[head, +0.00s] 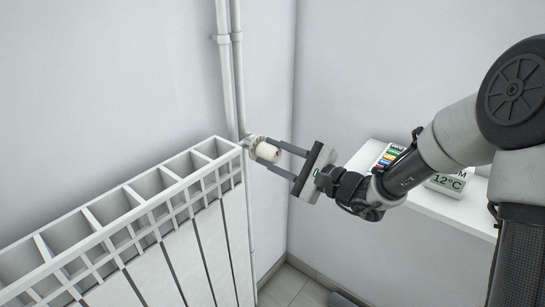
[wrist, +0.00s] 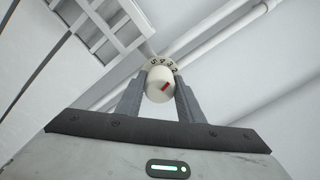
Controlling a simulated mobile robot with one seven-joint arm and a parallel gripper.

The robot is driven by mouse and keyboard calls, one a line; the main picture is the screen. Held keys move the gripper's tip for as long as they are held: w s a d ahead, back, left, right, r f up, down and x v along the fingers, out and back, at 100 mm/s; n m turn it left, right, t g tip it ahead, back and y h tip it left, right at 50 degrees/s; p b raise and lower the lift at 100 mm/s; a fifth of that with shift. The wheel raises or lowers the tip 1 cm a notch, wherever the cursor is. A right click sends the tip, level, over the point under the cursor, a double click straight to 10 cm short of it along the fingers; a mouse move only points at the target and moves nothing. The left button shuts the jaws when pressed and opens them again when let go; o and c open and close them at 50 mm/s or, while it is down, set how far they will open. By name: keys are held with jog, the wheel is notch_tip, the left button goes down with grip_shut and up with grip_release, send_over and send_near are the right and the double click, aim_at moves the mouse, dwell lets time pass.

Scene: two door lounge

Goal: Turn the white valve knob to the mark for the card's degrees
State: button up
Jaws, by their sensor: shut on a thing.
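The white valve knob (head: 267,152) sits at the top right end of the radiator, by the pipes. My gripper (head: 272,154) reaches it from the right, with one finger on each side, and is shut on it. In the wrist view the knob (wrist: 159,84) is between the two fingers (wrist: 160,92).
The white radiator (head: 150,210) fills the lower left. Vertical white pipes (head: 238,80) run up the wall behind the knob. A white shelf (head: 455,210) stands at the right under my arm, with a colour-striped chart (head: 388,156) on it. Open floor (head: 290,287) shows below.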

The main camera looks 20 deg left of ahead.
jog(key=shift+f, duration=0.1)
jog(key=o, duration=1.1)
jog(key=shift+c, duration=0.2)
jog(key=shift+d, duration=0.1)
jog(key=p+v, duration=0.2)
jog(key=v, duration=1.5)
jog(key=shift+p, duration=0.3)
jog(key=shift+s+d, duration=0.1)
